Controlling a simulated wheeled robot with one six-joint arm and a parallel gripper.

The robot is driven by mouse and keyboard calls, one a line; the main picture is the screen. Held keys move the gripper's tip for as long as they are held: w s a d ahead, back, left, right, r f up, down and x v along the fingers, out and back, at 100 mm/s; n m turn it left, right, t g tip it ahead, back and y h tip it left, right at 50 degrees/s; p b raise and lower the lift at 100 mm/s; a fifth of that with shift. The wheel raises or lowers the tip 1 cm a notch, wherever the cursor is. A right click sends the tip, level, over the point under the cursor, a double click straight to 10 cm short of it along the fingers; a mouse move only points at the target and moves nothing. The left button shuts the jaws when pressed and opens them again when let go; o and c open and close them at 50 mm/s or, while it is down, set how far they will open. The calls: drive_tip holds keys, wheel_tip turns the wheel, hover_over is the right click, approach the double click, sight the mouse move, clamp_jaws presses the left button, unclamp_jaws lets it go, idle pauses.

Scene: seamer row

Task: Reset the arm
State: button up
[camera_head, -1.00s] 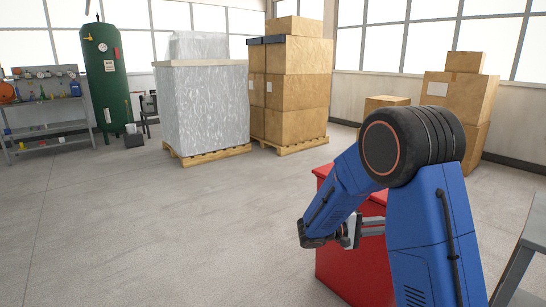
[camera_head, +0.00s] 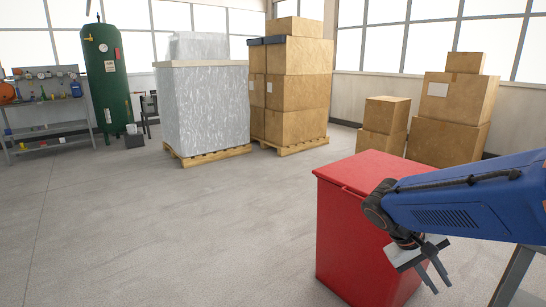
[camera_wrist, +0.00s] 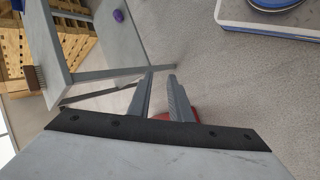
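My blue arm folds in from the right side of the head view. My gripper (camera_head: 440,284) points down in front of the right face of a red lidded bin (camera_head: 345,235). In the wrist view my gripper (camera_wrist: 161,76) shows two grey fingers apart, with only floor seen between them and nothing held. A bit of red shows behind the finger bases there.
A grey table (camera_head: 518,280) stands at the lower right; in the wrist view a grey table (camera_wrist: 75,30) bears a purple object (camera_wrist: 118,16) and a brush (camera_wrist: 33,80). Cartons (camera_head: 455,105) and wrapped pallet loads (camera_head: 205,110) stand behind. Floor at left is clear.

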drive_tip(key=s+a+r+t+y, duration=0.1)
drive_tip(key=s+a+t+y, duration=0.5)
drive_tip(key=s+a, duration=0.4)
drive_tip(key=shift+s+a+r+y, duration=0.15)
drive_tip(key=shift+a+r+y, duration=0.1)
drive_tip(key=shift+y, duration=0.45)
drive_tip(key=shift+d, duration=0.1)
